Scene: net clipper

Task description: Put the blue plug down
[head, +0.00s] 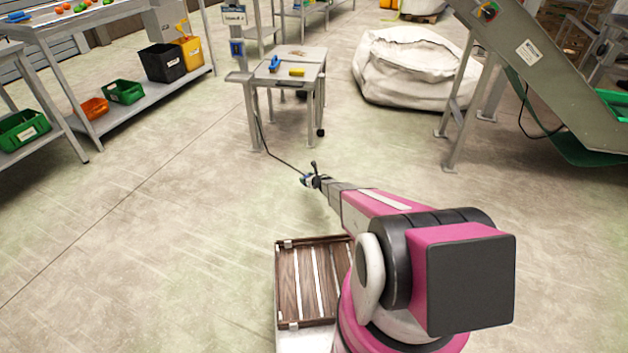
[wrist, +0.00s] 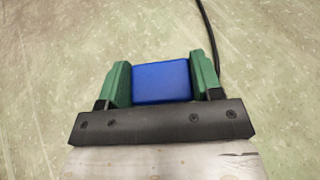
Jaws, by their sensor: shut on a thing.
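The blue plug (wrist: 161,82) is between the two green fingers of my gripper (wrist: 163,84) in the wrist view, with both fingers against its sides. In the head view my gripper (head: 308,181) is at the end of my outstretched arm, above the open floor, and the plug shows there small and partly hidden. A black cable (head: 272,145) runs from the gripper back to the small table. The cable also shows in the wrist view (wrist: 209,35), passing beside the right finger.
The small grey table (head: 309,55) behind my gripper holds a blue item and a yellow item, with a post at its left. A white bulk bag (head: 412,70) and an inclined conveyor (head: 545,75) stand right. A wooden slatted crate (head: 308,280) is near my base. Floor (head: 170,220) left is clear.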

